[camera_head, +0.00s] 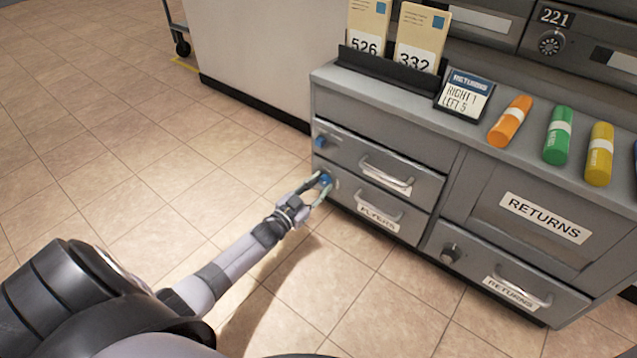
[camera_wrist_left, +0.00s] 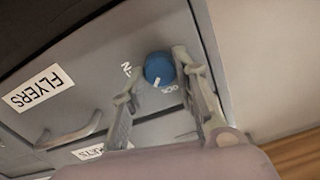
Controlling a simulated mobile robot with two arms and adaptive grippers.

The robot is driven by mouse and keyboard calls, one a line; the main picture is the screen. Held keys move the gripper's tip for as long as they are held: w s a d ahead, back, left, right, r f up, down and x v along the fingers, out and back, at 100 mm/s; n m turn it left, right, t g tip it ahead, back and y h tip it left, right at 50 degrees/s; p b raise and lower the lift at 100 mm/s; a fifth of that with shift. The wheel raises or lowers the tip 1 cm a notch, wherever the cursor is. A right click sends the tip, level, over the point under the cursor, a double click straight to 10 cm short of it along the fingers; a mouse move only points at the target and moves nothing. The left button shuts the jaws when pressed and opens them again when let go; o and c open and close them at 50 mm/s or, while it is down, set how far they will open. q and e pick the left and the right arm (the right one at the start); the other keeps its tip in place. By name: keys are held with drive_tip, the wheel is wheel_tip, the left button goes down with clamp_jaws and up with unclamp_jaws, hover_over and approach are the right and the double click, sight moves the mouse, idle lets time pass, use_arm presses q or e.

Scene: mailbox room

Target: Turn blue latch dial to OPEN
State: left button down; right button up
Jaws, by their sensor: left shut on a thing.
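A blue latch dial (camera_head: 325,179) sits at the left end of the lower left drawer, labelled FLYERS (camera_head: 378,218). My left gripper (camera_head: 322,183) reaches it from the left and is shut on it. In the left wrist view, which shows the drawers upside down, the dial (camera_wrist_left: 157,67) lies between the two fingers (camera_wrist_left: 155,75). A short white mark on the dial points down in that view, toward the side with a partly hidden label (camera_wrist_left: 170,89). Another partly hidden label (camera_wrist_left: 126,69) is left of the dial. My right gripper is not in view.
A second blue dial (camera_head: 320,141) sits on the drawer just above. Drawer handles (camera_head: 386,173) stick out to the right. A black knob (camera_head: 451,252) is on the RETURNS drawer. Colored cylinders (camera_head: 557,135) and a sign (camera_head: 464,95) stand on the cabinet top. The floor at left is clear.

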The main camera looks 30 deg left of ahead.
use_arm(q)
drive_tip(key=m, duration=0.4)
drive_tip(key=shift+m+p, duration=0.3)
drive_tip(key=shift+p, duration=0.1)
drive_tip(key=m, duration=0.4)
drive_tip(key=shift+m, duration=0.3)
drive_tip(key=c, duration=1.2)
unclamp_jaws()
drive_tip(key=shift+c, duration=0.2)
drive_tip(key=shift+s, duration=0.1)
drive_tip(key=shift+s+f, duration=0.1)
drive_tip(key=shift+s, duration=0.25)
drive_tip(key=s, duration=1.1)
drive_tip(key=shift+a, duration=0.45)
